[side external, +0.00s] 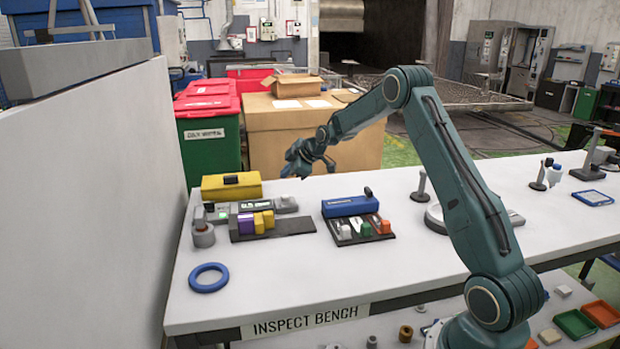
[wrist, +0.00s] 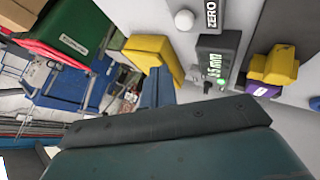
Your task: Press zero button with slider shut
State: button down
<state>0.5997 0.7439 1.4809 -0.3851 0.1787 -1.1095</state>
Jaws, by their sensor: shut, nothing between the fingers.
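A dark grey readout unit (wrist: 215,62) with lit green digits lies near the top of the wrist view. A black plate marked ZERO (wrist: 211,14) is beyond it, with a round white knob (wrist: 184,19) beside the plate. In the side view, the grey device with a green display (side external: 252,207) lies on the bench behind the coloured blocks. My gripper (side external: 303,172) is shut and empty, above the back of the bench, to the right of the device and apart from it. I cannot tell which part is the slider or how it stands.
A yellow case (side external: 231,186) stands behind the device. Purple and yellow blocks (side external: 256,221) sit on a dark tray in front. A blue case (side external: 350,206) and small coloured blocks are to the right. A blue ring (side external: 208,278) lies at the front left, with clear bench beside it.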

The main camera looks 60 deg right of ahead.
jog(key=shift+f, duration=2.25)
jog(key=shift+f, duration=1)
dwell(1.6)
jog(key=shift+r, duration=1)
jog(key=shift+r, duration=2.5)
